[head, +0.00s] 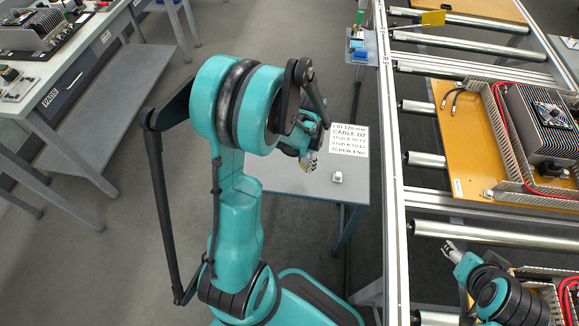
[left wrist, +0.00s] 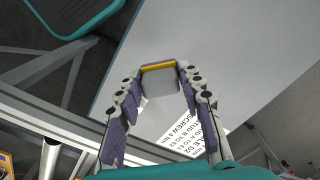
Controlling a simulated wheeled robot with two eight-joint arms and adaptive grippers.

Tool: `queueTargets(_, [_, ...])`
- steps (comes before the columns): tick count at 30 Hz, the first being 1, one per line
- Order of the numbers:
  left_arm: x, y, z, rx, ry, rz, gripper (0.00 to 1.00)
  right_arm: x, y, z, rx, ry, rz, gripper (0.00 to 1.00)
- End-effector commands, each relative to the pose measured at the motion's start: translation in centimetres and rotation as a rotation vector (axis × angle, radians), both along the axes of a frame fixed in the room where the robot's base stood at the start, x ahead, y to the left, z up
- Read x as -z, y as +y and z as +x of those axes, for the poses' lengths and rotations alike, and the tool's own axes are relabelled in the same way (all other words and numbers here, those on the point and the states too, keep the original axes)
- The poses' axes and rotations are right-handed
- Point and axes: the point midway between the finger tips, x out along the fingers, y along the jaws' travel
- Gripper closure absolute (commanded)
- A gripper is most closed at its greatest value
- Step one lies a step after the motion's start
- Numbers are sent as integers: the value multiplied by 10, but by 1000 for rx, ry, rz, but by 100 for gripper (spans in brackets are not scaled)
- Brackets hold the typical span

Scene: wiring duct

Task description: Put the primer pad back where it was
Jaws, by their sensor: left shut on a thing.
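My left gripper (head: 309,164) is above the small grey side table. In the left wrist view, its fingers (left wrist: 160,78) are shut on a pale block with a yellow strip, which I take to be the primer pad (left wrist: 161,88). The pad is between the fingertips over the grey table top, and I cannot tell its height. A small whitish block (head: 337,177) sits on the table just right of the gripper in the head view. My right gripper (head: 450,247) is at the lower right over the conveyor; its finger opening is too small to judge.
A printed white card (head: 349,155) lies on the side table (head: 290,183), and also shows in the left wrist view (left wrist: 185,138). The roller conveyor (head: 392,200) carries an orange board (head: 450,130) with ducts and a finned unit. A bench (head: 70,60) stands at upper left.

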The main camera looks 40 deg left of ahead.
Motion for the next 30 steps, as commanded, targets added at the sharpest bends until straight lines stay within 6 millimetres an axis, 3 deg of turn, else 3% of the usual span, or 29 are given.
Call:
queueTargets(3, [22, 29, -6, -7, 0, 0, 86, 14, 0, 0, 0, 0, 0, 42])
queueTargets(9, [39, 60, -13, -3, 0, 0, 86, 24, 0, 0, 0, 0, 0, 42])
queueTargets(14, [45, 65, -15, 0, 0, 0, 86, 27, 0, 0, 0, 0, 0, 42])
queueTargets(22, [82, 65, -14, 0, 0, 0, 86, 47, 0, 0, 0, 0, 0, 42])
queueTargets(30, [81, 65, -15, 0, 0, 0, 86, 45, 0, 0, 0, 0, 0, 42])
